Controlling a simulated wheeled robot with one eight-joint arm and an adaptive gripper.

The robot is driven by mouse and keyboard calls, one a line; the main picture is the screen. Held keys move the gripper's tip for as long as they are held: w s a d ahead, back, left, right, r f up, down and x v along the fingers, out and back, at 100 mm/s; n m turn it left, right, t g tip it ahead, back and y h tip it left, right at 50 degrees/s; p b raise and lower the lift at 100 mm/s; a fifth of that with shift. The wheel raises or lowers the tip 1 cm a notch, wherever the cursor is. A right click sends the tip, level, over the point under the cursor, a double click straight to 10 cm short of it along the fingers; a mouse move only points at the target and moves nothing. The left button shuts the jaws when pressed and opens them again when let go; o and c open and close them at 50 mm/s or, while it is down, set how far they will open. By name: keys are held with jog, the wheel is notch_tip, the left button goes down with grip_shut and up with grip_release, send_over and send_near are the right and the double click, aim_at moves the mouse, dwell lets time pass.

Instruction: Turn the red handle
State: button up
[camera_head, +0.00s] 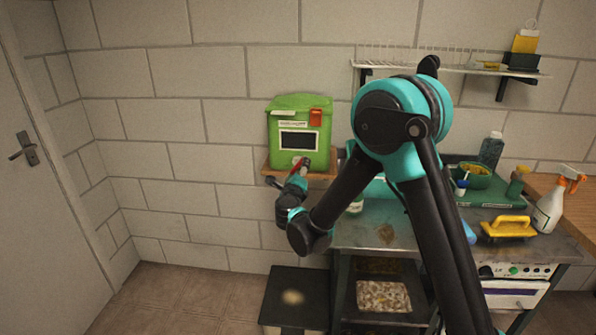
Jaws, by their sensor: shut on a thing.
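A green box-shaped unit (300,108) with a dark display panel sits on a small wooden wall shelf (272,170). The red handle (295,167) shows as a small red piece low on the unit's front, partly hidden by my gripper. My gripper (300,168) reaches up to it from below and is shut on it. The fingers are small and partly hidden, so the exact grip is hard to see. A red-orange tab (316,117) is on the unit's upper right front.
My arm covers part of the metal bench (370,234), which holds a green tray, a yellow-handled tool (506,227) and a spray bottle (549,207). A wall rack (400,66) hangs above. A dark stand (292,295) is on the floor below. The left floor is clear.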

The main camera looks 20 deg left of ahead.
jog(key=m, duration=1)
jog(key=shift+s+a+f+m, duration=0.1)
jog(key=shift+a+f+m, duration=0.05)
jog(key=shift+m, duration=0.15)
jog(key=shift+m, duration=0.3)
jog(key=o, duration=1.2)
jog(key=shift+c, duration=0.2)
jog(key=v, duration=1.2)
